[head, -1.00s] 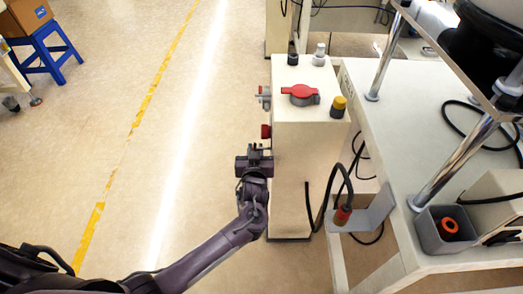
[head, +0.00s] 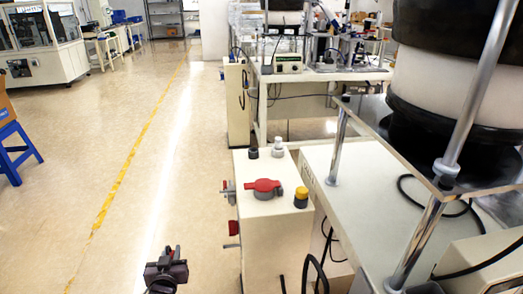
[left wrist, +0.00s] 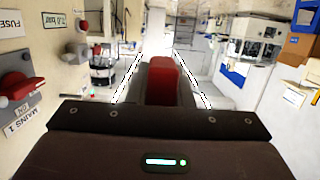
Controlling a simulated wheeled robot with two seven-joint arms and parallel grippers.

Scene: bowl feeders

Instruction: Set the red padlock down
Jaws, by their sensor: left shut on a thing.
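The red padlock (left wrist: 162,82) shows in the left wrist view as a red block between the fingers of my left gripper, which is shut on it. Its lower part is hidden behind the dark gripper body. In the head view my left gripper (head: 166,268) is low in the picture, in the air over the floor, left of a cream control cabinet (head: 270,237) and apart from it. The padlock cannot be made out there. My right gripper is not in view.
The cabinet top carries a red rotary handle (head: 263,188), a yellow-capped knob (head: 301,197) and black and white knobs. Red-handled switches (left wrist: 20,88) stick out of its side. A white table (head: 335,185) with metal posts stands right. The floor to the left (head: 120,190) is clear.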

